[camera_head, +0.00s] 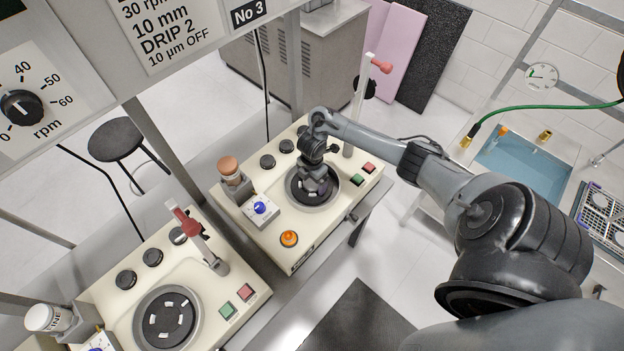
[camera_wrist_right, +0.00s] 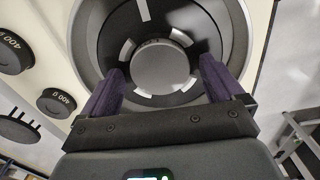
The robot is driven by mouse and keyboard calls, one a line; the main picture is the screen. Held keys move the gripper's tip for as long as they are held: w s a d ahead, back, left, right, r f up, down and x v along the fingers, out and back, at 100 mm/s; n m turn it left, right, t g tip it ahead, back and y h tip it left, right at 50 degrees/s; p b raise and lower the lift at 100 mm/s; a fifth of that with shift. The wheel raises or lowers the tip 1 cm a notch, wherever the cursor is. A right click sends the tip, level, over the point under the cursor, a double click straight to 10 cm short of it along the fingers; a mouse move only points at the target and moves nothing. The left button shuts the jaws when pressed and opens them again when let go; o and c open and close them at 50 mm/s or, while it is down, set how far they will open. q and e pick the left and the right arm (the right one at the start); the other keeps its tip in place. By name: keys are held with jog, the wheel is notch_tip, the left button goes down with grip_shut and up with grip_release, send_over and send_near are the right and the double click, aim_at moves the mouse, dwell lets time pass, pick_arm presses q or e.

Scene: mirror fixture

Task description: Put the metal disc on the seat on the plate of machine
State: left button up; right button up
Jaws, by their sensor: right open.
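A round grey metal disc (camera_wrist_right: 160,68) lies in the middle of the dark round plate (camera_wrist_right: 215,75) in the right wrist view. Pale segments ring the disc, and it looks roughly centred among them. My right gripper (camera_wrist_right: 163,72) is open, with a purple-lined finger on each side of the disc and visible gaps between. In the head view, my right gripper (camera_head: 314,182) points down over the plate (camera_head: 309,199) of the rear machine and hides the disc there. My left gripper is not in view.
A blue basin (camera_head: 525,165) is at right.

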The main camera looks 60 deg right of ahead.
aim_at(312, 182)
notch_tip(312, 182, up, 11)
jog(key=p, duration=0.5)
jog(key=a+f+m+t+y, duration=0.15)
jog(key=a+t, duration=0.35)
jog(key=a, duration=2.2)
jog(key=s+r+m+g+h, duration=0.1)
jog(key=s+r+m, duration=0.8)
jog(key=s, duration=0.5)
jog(key=shift+r+m+p, duration=0.2)
jog(key=shift+m+p, duration=0.2)
jog(key=shift+m, duration=0.65)
